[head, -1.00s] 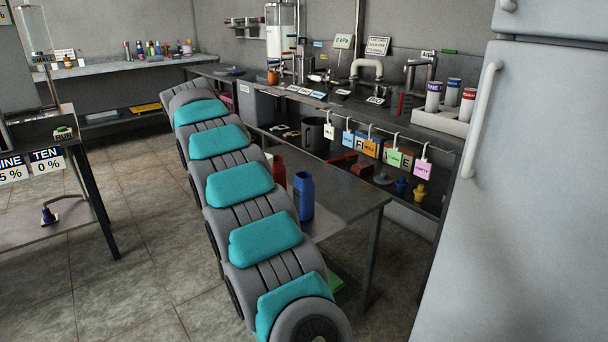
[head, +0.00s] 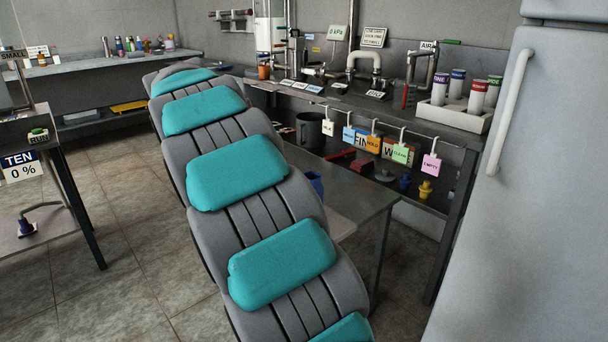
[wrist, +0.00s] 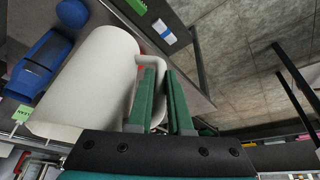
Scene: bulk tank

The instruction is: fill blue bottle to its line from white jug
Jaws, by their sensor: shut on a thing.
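My gripper (wrist: 161,75) shows in the wrist view, its green fingers shut on the handle of the white jug (wrist: 88,80). The jug's pale round body lies left of the fingers. The wrist view is turned, so I cannot tell the jug's tilt or its contents. In the head view only part of the blue bottle (head: 315,184) shows past my arm, on the grey table (head: 365,196). Its fill line cannot be seen. My arm hides the gripper and jug in the head view.
Coloured tags (head: 373,143) hang from the back bench, with a dark mug (head: 310,130) behind. A rack of white-bodied bottles (head: 455,114) stands at the back right. A large grey cabinet (head: 530,200) closes off the right. Tiled floor (head: 110,270) is open at left.

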